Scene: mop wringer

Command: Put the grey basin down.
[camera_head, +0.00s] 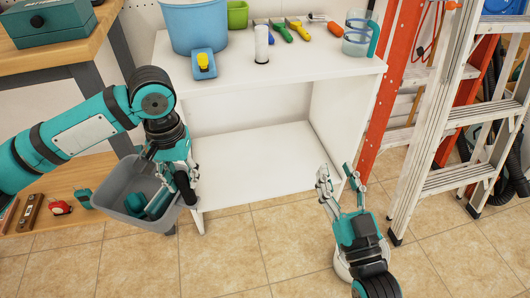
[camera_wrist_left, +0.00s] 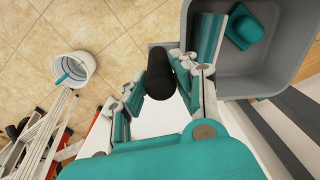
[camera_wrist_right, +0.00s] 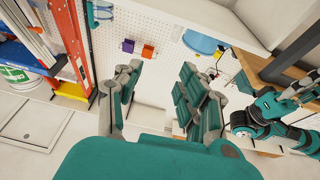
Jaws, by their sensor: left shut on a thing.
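The grey basin (camera_head: 113,183) is an open tub hanging at the left, in front of the white shelf unit. Teal objects lie in it; one shows in the left wrist view (camera_wrist_left: 246,25) inside the basin (camera_wrist_left: 278,55). My left gripper (camera_head: 175,172) is at the basin's right side, shut on its black handle (camera_wrist_left: 160,75). The basin appears held above the floor; its underside is hidden. My right gripper (camera_head: 337,178) is open and empty, in front of the shelf unit's lower right side.
The white shelf unit (camera_head: 225,92) has a bare lower shelf (camera_head: 255,165). Its top holds a blue bucket (camera_head: 193,28), brushes and a clear jug (camera_head: 356,40). A wooden bench (camera_head: 62,52) stands left, a stepladder (camera_head: 460,115) right.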

